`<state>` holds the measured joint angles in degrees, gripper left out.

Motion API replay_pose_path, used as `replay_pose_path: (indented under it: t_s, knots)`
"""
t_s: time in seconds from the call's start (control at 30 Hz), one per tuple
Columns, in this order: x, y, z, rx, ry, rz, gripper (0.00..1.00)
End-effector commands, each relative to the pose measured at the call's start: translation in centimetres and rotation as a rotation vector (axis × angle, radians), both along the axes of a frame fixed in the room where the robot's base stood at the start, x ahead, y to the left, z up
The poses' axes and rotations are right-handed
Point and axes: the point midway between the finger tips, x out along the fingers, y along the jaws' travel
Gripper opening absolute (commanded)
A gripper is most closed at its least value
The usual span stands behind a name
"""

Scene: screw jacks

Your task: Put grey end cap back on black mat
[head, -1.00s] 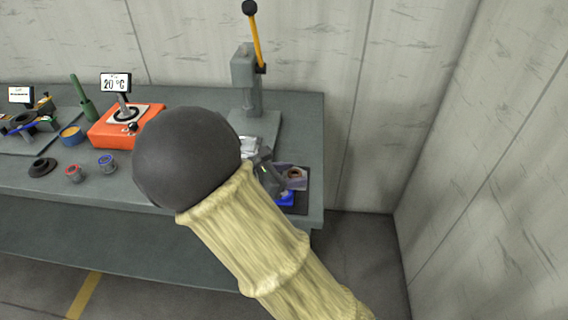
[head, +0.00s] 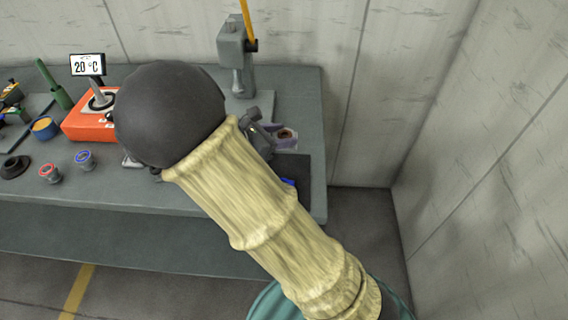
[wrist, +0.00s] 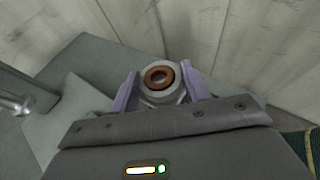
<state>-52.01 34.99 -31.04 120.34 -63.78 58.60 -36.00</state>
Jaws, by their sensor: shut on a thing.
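My gripper (wrist: 160,88) has pale purple fingers shut on both sides of the grey end cap (wrist: 161,99), a grey ring-shaped part with a brown inner ring facing the wrist camera. In the head view my gripper (head: 286,141) shows small past my forearm, with the cap's brown ring (head: 286,133) between the fingers. The black mat (head: 295,167) lies at the bench's right end, just below my gripper in the picture. My arm hides its left part. A blue thing (head: 288,182) shows at the mat's front. I cannot tell the cap's height.
A grey press (head: 234,60) with a yellow lever stands behind my gripper on the grey bench (head: 299,95). An orange unit with a 20 °C display (head: 88,66), a red-topped part (head: 49,173) and a blue-topped part (head: 85,159) are left. A wall closes the right side.

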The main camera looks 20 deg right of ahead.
Motion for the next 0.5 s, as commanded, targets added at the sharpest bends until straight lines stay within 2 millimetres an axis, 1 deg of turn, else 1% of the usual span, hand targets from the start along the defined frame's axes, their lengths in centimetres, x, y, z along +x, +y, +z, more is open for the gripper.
replay_pose_path:
  t_s: [0.07,0.17,0.4,0.5]
  knots:
    - [0.0,0.1,-0.2,-0.001,0.000,0.002,0.14]
    - [0.0,0.2,-1.2,-0.004,0.003,0.005,0.14]
    - [0.0,0.2,-5.4,-0.005,0.003,0.006,0.14]
    - [0.0,0.3,-6.2,-0.002,0.000,0.006,0.14]
